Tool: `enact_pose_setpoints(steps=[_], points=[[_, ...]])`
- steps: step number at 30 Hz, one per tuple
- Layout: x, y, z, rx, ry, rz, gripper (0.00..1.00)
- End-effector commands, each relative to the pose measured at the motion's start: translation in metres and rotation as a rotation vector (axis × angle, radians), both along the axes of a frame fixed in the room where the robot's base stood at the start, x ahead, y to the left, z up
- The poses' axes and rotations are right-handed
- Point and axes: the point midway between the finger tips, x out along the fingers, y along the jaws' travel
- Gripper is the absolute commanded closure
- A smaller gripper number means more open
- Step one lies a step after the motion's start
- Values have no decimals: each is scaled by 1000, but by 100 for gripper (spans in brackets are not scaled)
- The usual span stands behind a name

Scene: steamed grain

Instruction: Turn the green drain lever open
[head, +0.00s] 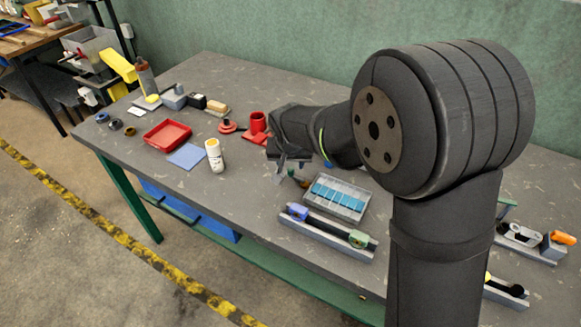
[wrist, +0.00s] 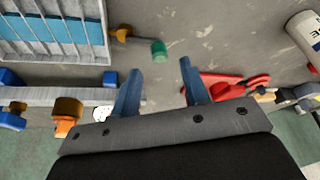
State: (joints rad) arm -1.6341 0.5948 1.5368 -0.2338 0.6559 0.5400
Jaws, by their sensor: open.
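The green drain lever (wrist: 159,50) shows in the wrist view as a green knob on a short brass-coloured stem at the side of a grey tray with blue slats (wrist: 60,57). In the head view the tray (head: 363,213) sits on the bench, and the lever is small beside its left end, partly hard to make out near my gripper. My gripper (wrist: 158,72) is open and empty. In the wrist view the knob lies just past the fingertips, in line with the gap between them. I cannot tell the height between them.
A rail with blue and green blocks (head: 325,232) lies in front of the tray. The bench's front left is clear.

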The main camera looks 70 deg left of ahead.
Motion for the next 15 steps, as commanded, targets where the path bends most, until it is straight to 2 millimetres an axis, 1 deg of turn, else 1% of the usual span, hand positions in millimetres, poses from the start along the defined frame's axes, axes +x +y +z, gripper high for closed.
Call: enact_pose_setpoints(steps=[1,6,9,15], points=[[1,3,-9,-3,0,0,58],[4,11,-28,-1,-1,1,58],[4,13,-34,-1,-1,1,58],[5,15,-37,1,-1,1,58]])
